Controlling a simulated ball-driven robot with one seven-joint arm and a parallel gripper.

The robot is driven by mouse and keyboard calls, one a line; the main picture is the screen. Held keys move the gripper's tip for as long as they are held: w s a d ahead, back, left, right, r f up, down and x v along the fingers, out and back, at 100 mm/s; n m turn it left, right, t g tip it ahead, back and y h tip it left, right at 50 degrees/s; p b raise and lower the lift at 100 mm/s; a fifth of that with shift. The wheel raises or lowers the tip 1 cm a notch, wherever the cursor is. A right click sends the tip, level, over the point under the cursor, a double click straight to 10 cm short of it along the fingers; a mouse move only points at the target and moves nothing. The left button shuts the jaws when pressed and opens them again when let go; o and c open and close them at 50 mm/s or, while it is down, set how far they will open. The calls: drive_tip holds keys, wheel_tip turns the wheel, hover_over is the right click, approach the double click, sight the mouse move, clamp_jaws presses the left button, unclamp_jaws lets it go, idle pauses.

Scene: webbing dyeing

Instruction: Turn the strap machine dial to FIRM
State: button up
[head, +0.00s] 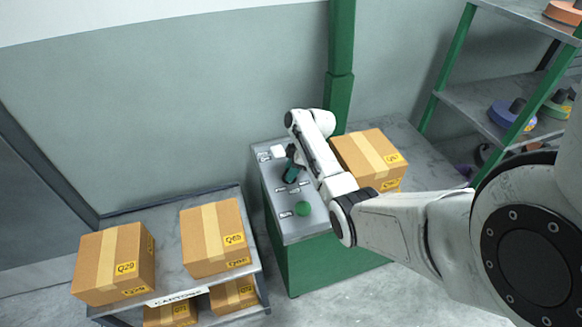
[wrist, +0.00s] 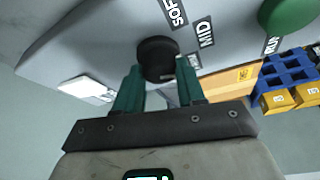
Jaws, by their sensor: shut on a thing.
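The strap machine's grey panel (head: 268,200) tops a green cabinet under my arm. My gripper (head: 291,172) reaches down to the panel with its dark teal fingers. In the wrist view, my gripper (wrist: 160,76) has one finger on each side of the black dial (wrist: 156,52) and is shut on it. Labels reading SOF, cut off at the edge, (wrist: 174,12) and MID (wrist: 204,32) lie beyond the dial. A further label beside the right finger is partly hidden, and I cannot read it. I cannot tell which label the dial points to.
A green button (head: 303,208) sits near the panel's front, with a RUN label (wrist: 271,45) beside it. A white piece (head: 278,152) is at the panel's back. A carton (head: 365,155) stands close right of my gripper. Cartons (head: 212,238) fill a low shelf at left.

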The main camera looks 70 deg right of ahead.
drive_tip(key=m+h+p, duration=0.1)
drive_tip(key=m, duration=0.2)
drive_tip(key=m+h+p, duration=0.1)
drive_tip(key=m, duration=0.1)
drive_tip(key=shift+a+m+t, duration=0.15)
drive_tip(key=shift+m+t, duration=0.15)
drive_tip(key=shift+m, duration=0.1)
idle(0.3)
drive_tip(key=o, duration=1)
drive_tip(key=v, duration=1.1)
drive_tip(key=shift+a, duration=0.1)
